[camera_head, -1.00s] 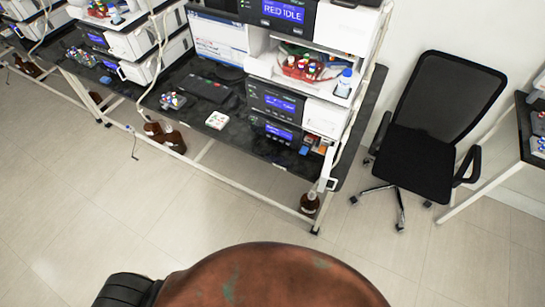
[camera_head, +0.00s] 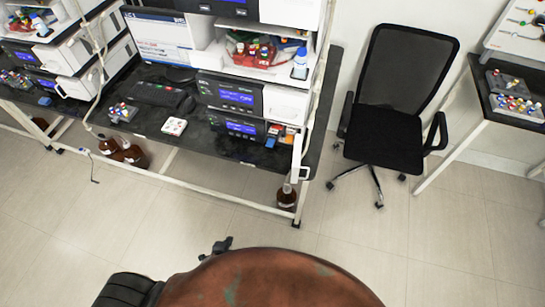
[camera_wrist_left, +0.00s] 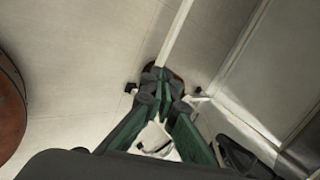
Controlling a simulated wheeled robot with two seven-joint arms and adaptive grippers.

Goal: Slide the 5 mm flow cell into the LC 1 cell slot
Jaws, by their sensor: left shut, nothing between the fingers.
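My left gripper (camera_head: 217,246) shows small and dark at the edge of my brown body in the head view, over the floor and apart from the bench. In the left wrist view its green-grey fingers (camera_wrist_left: 161,78) are shut with nothing between them. The instrument stack (camera_head: 238,98) stands on the black bench, with blue-lit displays. Small orange, red and blue parts (camera_head: 279,131) sit at its lower right. I cannot make out which part is the 5 mm flow cell or the LC 1 cell slot. My right gripper is not in view.
A black office chair (camera_head: 397,110) stands right of the bench. Another table with trays (camera_head: 515,103) is at the far right. Brown bottles (camera_head: 287,195) stand under the bench. A white box (camera_head: 174,126) and a keyboard (camera_head: 158,95) lie on it. The floor in front is clear.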

